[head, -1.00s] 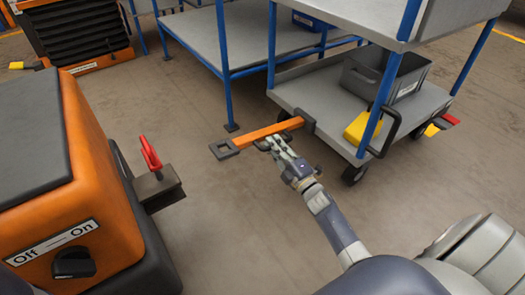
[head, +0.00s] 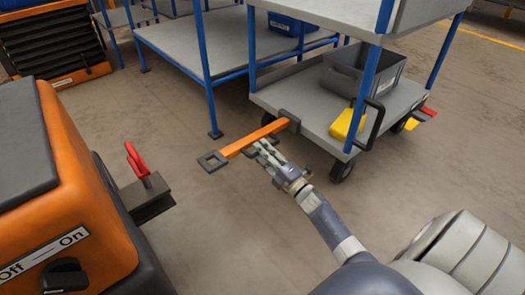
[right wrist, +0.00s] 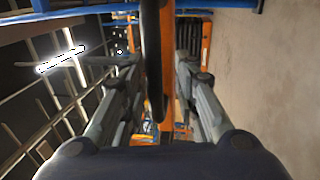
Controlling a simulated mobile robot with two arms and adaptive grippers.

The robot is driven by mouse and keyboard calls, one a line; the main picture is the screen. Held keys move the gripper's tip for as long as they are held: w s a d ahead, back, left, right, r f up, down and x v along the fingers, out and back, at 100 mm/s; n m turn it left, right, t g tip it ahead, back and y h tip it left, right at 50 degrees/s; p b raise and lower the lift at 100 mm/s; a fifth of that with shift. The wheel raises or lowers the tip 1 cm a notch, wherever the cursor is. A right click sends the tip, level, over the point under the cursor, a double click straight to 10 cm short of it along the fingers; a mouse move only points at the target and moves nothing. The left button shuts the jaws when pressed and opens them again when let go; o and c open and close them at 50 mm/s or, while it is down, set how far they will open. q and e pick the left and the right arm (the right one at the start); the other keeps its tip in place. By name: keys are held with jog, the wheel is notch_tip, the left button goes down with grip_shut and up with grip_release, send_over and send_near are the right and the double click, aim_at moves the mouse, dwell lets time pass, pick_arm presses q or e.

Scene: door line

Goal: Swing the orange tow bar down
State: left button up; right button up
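The orange tow bar (head: 250,137) sticks out to the left from a dark bracket at the blue-posted cart's (head: 290,100) near corner. It ends in a dark square eye (head: 212,160) held above the floor. My right gripper (head: 262,150) is at the bar's near side, around its middle. In the right wrist view the fingers stand apart (right wrist: 155,68), with an orange strip (right wrist: 166,70) and a dark curved piece between them. I cannot tell whether a finger touches the bar. My left gripper is not in view.
An orange tug (head: 90,170) with an Off/On switch stands at the left; its hitch carries a red-handled pin (head: 138,165). The cart bears a grey bin (head: 360,80) and a yellow block (head: 346,124). Bare floor lies between tug and cart.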

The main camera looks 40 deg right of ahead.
dwell(0.3)
jog(key=v, duration=1.2)
jog(key=shift+r, duration=0.1)
